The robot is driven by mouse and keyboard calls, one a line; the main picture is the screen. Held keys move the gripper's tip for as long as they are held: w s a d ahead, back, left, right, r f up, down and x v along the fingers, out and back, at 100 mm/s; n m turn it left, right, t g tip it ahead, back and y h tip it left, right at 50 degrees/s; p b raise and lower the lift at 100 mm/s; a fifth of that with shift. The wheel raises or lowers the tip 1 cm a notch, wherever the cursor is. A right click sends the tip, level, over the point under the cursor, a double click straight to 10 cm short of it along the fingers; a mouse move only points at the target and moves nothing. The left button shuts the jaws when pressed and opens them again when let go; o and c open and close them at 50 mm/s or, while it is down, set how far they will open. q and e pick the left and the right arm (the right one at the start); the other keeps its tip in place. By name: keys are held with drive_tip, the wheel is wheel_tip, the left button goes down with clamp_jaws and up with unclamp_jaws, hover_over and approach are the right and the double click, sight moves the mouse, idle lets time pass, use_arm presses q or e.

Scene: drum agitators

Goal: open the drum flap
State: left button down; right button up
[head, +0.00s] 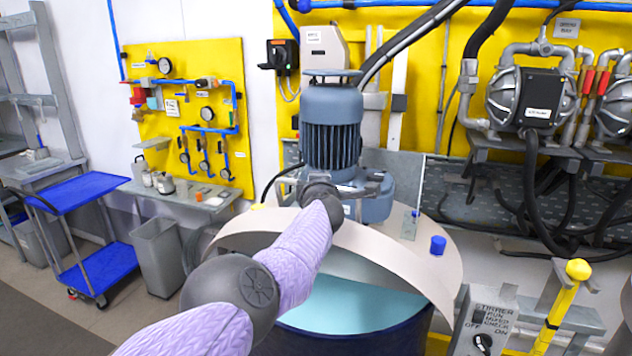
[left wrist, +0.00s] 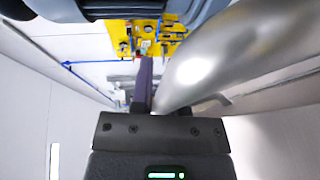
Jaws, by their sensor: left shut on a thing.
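The drum (head: 350,338) is dark blue, with a cream lid (head: 425,272) on top. The front of the lid stands open as a wide gap, and pale teal contents (head: 350,300) show through it. The raised cream edge of the flap (head: 385,250) arches over this gap; its hinge is hidden. My left gripper (head: 350,185) reaches over the lid in front of the blue-grey motor (head: 332,130). In the left wrist view my left gripper (left wrist: 150,100) is shut at the end of a thick, smooth silver bar (left wrist: 225,55), seemingly the flap handle. My forearm hides this contact in the head view.
A stirrer control box (head: 485,325) and a yellow post (head: 560,310) stand at the front right. Pumps (head: 535,100) and black hoses are on the right wall. A grey bin (head: 157,257) and a blue cart (head: 95,235) stand at left.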

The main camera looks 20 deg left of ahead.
use_arm(q)
drive_tip(key=shift+d+f, duration=0.1)
drive_tip(key=shift+f, duration=0.55)
drive_tip(key=c, duration=0.9)
unclamp_jaws()
drive_tip(key=shift+o, duration=1.4)
drive_tip(key=shift+w+f, duration=0.15)
drive_tip(key=shift+w, duration=0.3)
use_arm(e)
drive_tip(key=shift+w+a, duration=0.15)
drive_tip(key=shift+w, duration=0.1)
use_arm(q)
drive_tip(key=shift+r, duration=0.25)
